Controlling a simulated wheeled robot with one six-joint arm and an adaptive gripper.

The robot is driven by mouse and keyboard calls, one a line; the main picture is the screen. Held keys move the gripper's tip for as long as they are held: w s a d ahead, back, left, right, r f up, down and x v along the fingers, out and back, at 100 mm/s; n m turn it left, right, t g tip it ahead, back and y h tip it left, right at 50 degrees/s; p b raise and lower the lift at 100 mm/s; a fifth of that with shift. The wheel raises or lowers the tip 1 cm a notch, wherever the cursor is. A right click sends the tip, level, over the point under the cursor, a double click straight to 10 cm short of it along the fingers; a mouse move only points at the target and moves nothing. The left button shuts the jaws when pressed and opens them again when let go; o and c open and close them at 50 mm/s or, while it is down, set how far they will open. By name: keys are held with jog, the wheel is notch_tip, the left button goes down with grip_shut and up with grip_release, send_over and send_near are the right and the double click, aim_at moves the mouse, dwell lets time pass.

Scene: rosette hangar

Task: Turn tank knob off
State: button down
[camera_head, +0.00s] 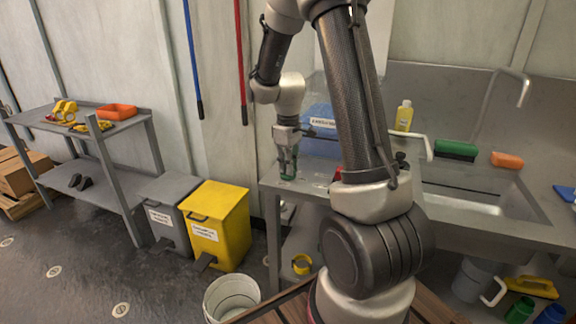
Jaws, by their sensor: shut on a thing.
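A blue tank (320,128) with a white label stands on the left part of the grey counter, partly hidden behind my arm. I cannot make out its knob. My gripper (288,170) points down at the counter's left end, just left of the tank. It is shut on a small green thing (288,174), which shows low between its fingers, at or just above the counter top. The view is too small to tell exactly what the green thing is. A small red thing (338,173) shows beside my arm, below the tank.
The counter (310,188) continues right to a sink (470,195) with a yellow bottle (404,116), a green brush (456,150) and an orange sponge (507,160). Yellow (217,226) and grey (168,205) bins and a white bucket (231,294) stand on the floor at left.

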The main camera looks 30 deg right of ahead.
jog(key=m, duration=0.4)
jog(key=shift+m, duration=0.3)
jog(key=m, duration=0.3)
jog(key=shift+m, duration=0.3)
jog(key=m, duration=0.3)
jog(key=shift+m, duration=2.2)
jog(key=c, duration=1.5)
grip_release()
